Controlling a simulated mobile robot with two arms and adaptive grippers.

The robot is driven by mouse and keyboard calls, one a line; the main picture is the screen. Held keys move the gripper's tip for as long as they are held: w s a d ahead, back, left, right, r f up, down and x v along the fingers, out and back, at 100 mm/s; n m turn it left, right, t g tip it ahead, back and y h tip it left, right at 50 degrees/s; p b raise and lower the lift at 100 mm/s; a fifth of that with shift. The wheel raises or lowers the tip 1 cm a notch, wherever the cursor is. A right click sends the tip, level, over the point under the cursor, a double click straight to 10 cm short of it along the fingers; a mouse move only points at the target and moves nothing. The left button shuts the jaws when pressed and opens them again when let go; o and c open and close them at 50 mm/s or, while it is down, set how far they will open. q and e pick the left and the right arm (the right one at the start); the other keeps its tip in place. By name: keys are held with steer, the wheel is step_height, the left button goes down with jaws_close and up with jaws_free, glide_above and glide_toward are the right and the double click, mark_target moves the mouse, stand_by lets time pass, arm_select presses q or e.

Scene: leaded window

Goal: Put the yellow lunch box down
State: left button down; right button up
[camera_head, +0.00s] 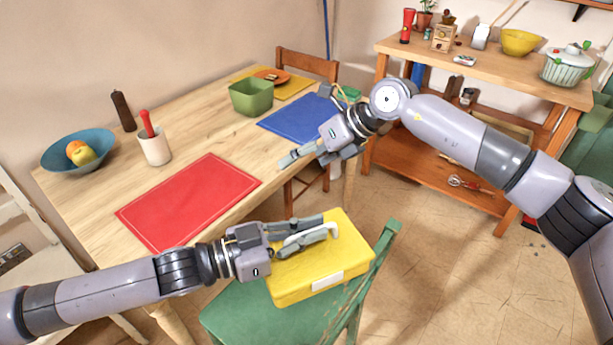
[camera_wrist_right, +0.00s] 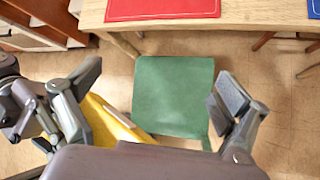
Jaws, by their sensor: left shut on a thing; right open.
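The yellow lunch box (camera_head: 318,268) is in the lower middle of the head view, with a white handle and a pale latch. My left gripper (camera_head: 328,228) is shut on its handle. In that view the box overlaps the green chair (camera_head: 245,311); I cannot tell whether it touches the seat. In the right wrist view the yellow box (camera_wrist_right: 112,120) shows partly, left of the green seat (camera_wrist_right: 173,95). My right gripper (camera_head: 292,157) is open and empty near the table's front edge. Its fingers also show in the right wrist view (camera_wrist_right: 160,92).
The wooden table (camera_head: 205,130) holds a red mat (camera_head: 188,200), a blue mat (camera_head: 300,120), a green bowl (camera_head: 251,97), a blue fruit bowl (camera_head: 58,159) and a utensil holder (camera_head: 155,148). A wooden shelf (camera_head: 480,75) stands at the back right.

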steer(key=s+a+r+g+h, duration=0.3)
steer(key=s+r+h, duration=0.1)
steer(key=s, duration=0.5)
arm_select(q)
steer(key=shift+r, duration=0.1)
arm_select(e)
steer(key=m+h, duration=0.3)
steer(key=h, duration=0.2)
glide_toward(310, 230)
steer(key=shift+g, duration=0.3)
steer(key=f, duration=0.7)
steer(key=s+f, duration=0.1)
steer(key=f, duration=0.3)
steer(key=shift+d+f, duration=0.15)
steer(key=shift+d, duration=0.1)
steer(key=c, duration=1)
arm_select(q)
steer(key=c, duration=1.7)
jaws_free()
arm_select(e)
steer(key=shift+s, duration=0.15)
arm_select(q)
steer(key=shift+o, duration=0.2)
